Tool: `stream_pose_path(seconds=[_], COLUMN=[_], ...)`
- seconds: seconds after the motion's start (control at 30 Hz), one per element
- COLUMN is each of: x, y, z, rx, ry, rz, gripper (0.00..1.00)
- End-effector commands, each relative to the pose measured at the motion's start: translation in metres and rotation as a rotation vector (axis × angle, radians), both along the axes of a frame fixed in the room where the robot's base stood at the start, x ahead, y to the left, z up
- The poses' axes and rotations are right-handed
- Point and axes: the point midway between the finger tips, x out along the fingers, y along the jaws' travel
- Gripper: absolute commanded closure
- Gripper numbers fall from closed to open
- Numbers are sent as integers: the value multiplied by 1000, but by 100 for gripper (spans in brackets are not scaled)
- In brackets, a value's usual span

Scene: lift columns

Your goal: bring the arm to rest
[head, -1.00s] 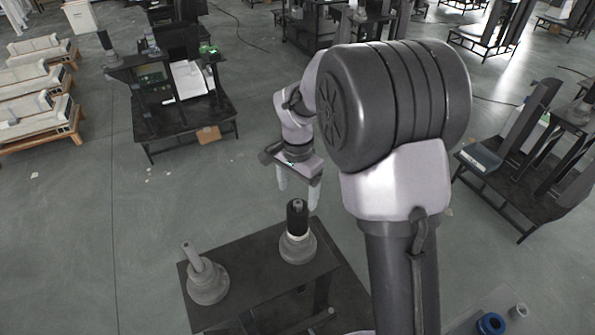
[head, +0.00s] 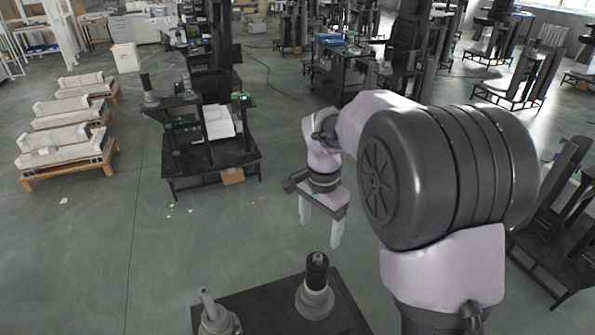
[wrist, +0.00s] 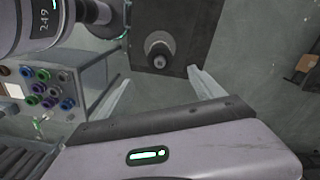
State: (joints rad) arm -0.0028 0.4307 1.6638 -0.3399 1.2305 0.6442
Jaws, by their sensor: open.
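My gripper (head: 319,231) hangs from my raised arm in the middle of the head view, its two pale fingers apart and nothing between them. In the wrist view my gripper (wrist: 160,92) also shows open and empty. Beyond the fingers is a dark table (wrist: 182,62) bearing a grey round-based post with a black top (wrist: 159,53). In the head view this post (head: 315,290) stands upright on the dark table (head: 262,308), just below my fingertips in the picture. They look apart from it.
A second grey post (head: 217,318) stands on the table's left. A dark workstation (head: 212,155) stands behind, with pale blocks on wooden pallets (head: 72,135) further left. In the wrist view, a rack with coloured round ends (wrist: 45,90) is at left. Open floor (head: 90,250) lies left.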

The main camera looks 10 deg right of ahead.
Motion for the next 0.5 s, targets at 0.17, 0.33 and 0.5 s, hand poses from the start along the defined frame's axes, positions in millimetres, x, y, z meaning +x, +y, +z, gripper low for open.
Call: stream_pose_path(seconds=[0.17,0.33,0.5], x=[-38,-136,-213], y=[7,22,33], z=[1,-23,-70], rx=[28,52,34], ry=[-96,-304,-475], rz=[98,327,506], gripper=[23,23,23])
